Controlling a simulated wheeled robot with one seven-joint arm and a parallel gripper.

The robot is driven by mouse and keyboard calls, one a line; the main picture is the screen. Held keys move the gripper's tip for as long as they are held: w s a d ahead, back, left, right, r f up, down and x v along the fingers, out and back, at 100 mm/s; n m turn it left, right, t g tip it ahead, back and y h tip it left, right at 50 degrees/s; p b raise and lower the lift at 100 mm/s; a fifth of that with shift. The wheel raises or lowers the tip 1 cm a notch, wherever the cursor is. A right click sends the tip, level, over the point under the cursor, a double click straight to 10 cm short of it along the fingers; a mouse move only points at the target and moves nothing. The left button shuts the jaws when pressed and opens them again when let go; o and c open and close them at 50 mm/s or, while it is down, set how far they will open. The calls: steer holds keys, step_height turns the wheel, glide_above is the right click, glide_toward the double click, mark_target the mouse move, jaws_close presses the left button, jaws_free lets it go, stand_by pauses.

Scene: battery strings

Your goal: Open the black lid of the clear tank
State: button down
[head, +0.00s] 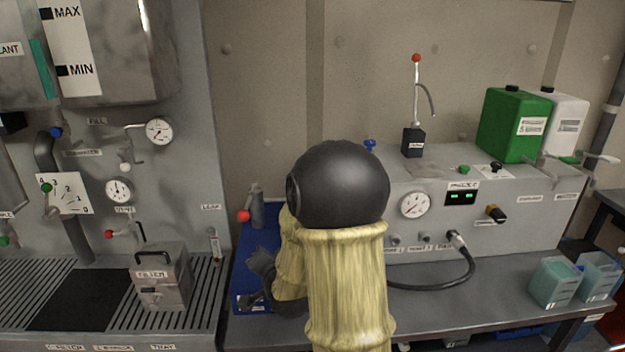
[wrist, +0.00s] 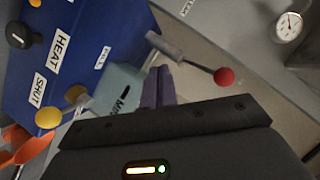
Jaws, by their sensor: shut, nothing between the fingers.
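No clear tank with a black lid can be made out for certain in either view. A pale teal box (wrist: 122,82) with a partly hidden label shows just left of my fingers in the wrist view; I cannot tell whether it is the tank. My gripper (wrist: 160,72) is shut and empty, its two fingers side by side, near a grey lever with a red ball (wrist: 225,76). In the head view my arm covers the middle, and my fingers cannot be made out clearly over the blue mat.
A blue panel (wrist: 85,45) with labels and knobs lies left of my gripper in the wrist view. In the head view a grey filter box (head: 160,280) stands left, a green canister (head: 512,125) right, and teal-filled tubs (head: 555,282) at the lower right. A black hose (head: 440,287) lies along the bench.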

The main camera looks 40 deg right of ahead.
steer(key=s+d+r+m+t+h, duration=0.1)
steer(key=d+r+m+t+h, duration=0.2)
steer(key=d+m, duration=0.3)
steer(key=s+d+r+m+t+h, duration=0.2)
steer(key=d+r+m+h, duration=0.2)
steer(key=d+m+h, duration=0.1)
steer(key=shift+d+m+t+h+b, duration=0.3)
steer(key=shift+d+m+t+b, duration=0.15)
steer(key=shift+d, duration=0.5)
